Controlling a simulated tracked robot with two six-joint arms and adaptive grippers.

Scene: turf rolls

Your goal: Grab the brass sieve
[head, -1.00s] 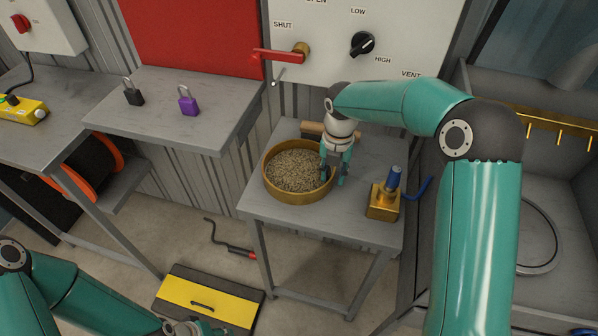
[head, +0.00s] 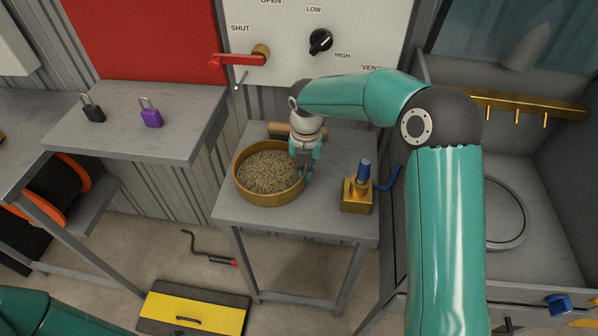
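The brass sieve (head: 268,198) is a round, shallow brass-coloured pan full of pale brown grains. It sits level on the small grey table (head: 300,228) in the middle of the head view. My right gripper (head: 304,174) points down at the sieve's right rim. Its fingers look closed together on the rim, one on the inside and one on the outside. The fingertips are small and partly hidden. My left gripper is out of view; only part of the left arm shows at the bottom left.
A brass block with a blue-capped top (head: 357,194) stands right of the sieve. A wooden cylinder (head: 285,130) lies behind it. A red lever (head: 238,62) and black knob (head: 320,41) are on the wall panel. A purple padlock (head: 150,112) lies on the left shelf.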

